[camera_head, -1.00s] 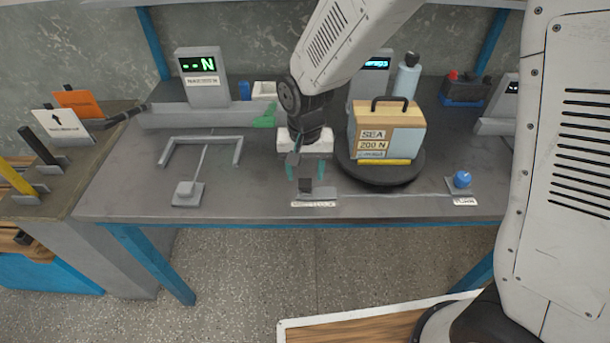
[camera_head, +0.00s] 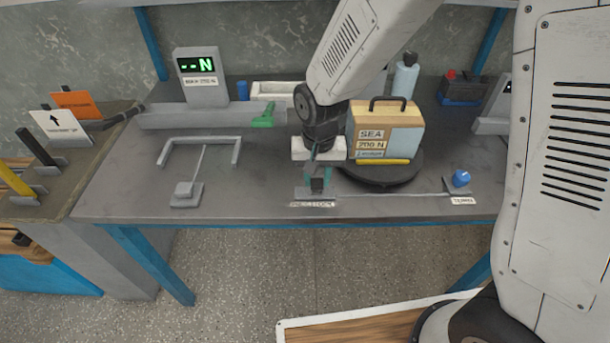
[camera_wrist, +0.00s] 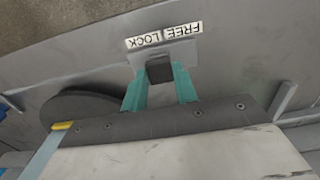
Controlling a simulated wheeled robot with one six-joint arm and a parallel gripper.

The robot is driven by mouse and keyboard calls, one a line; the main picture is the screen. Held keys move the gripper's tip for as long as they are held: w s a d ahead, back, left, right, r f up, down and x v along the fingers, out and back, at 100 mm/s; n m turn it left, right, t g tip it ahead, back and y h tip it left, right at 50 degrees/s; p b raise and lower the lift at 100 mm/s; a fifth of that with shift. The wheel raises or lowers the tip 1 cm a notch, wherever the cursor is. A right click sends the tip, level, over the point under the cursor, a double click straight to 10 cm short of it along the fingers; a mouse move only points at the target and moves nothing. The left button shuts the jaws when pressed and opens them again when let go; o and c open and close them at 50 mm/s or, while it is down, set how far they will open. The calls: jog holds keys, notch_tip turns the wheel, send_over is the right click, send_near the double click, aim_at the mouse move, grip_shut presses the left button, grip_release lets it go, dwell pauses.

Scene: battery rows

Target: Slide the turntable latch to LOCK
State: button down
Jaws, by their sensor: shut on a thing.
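The turntable latch is a small dark block (camera_head: 317,185) on a grey plate at the table's front edge. In the wrist view its dark knob (camera_wrist: 159,69) sits between the two teal fingers of my gripper (camera_wrist: 160,84), which is shut on it. In the head view my gripper (camera_head: 318,182) reaches down over the latch. A white FREE/LOCK label (camera_wrist: 164,36) lies beside the latch, upside down in the wrist view; the knob is near its middle. The round dark turntable (camera_head: 400,178) stands to the right, carrying a tan case (camera_head: 405,130) marked SEA 200 N.
A blue knob (camera_head: 461,178) on a small base is at the right of the front edge. A grey bracket (camera_head: 200,142) and small block (camera_head: 186,192) are to the left. A display (camera_head: 198,68) reading N and a green nozzle (camera_head: 263,118) stand behind.

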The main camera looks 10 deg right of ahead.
aim_at(325, 192)
jog(key=shift+s+d, duration=0.1)
jog(key=shift+d, duration=0.85)
jog(key=c, duration=1.1)
grip_release()
jog(key=shift+d, duration=0.2)
jog(key=shift+a, duration=0.15)
jog(key=shift+r, duration=0.1)
jog(key=shift+r, duration=0.4)
notch_tip(325, 192, up, 7)
jog(key=shift+f, duration=0.1)
